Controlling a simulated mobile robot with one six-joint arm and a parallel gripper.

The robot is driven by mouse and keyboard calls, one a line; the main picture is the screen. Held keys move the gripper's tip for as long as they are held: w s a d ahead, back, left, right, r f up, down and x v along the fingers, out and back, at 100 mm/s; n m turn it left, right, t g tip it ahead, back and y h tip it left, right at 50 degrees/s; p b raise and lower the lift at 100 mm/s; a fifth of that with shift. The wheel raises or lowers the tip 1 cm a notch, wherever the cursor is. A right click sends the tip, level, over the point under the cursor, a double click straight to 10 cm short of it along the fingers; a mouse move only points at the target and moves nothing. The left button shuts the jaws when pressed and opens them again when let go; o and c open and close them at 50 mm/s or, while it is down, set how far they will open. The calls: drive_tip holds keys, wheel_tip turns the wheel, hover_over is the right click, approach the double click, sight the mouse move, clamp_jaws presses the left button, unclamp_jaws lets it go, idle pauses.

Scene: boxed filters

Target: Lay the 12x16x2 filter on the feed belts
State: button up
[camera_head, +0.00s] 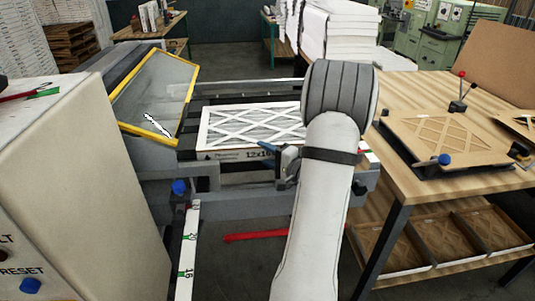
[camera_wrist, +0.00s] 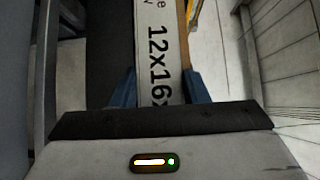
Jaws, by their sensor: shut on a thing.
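The 12x16x2 filter (camera_head: 240,127) is a flat white-framed panel with a diamond lattice, its printed edge facing me in the head view. My gripper (camera_head: 275,153) is shut on that near edge, right of its middle. In the wrist view the blue fingers of my gripper (camera_wrist: 161,85) stand on both sides of the filter's edge (camera_wrist: 166,45), which reads "12x16x". The filter lies roughly level over the dark feed belts (camera_head: 220,98). I cannot tell whether it touches them. My arm hides its right end.
A yellow-framed clear guard (camera_head: 155,95) stands just left of the filter. A white cabinet with buttons (camera_head: 80,180) is at the left front. A wooden table (camera_head: 410,175) at right bears a brown lattice panel (camera_head: 445,137) in a dark fixture. A red bar (camera_head: 255,237) shows low.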

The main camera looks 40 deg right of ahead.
drive_tip(key=shift+f, duration=0.2)
drive_tip(key=o, duration=1.1)
drive_tip(key=shift+c, duration=0.2)
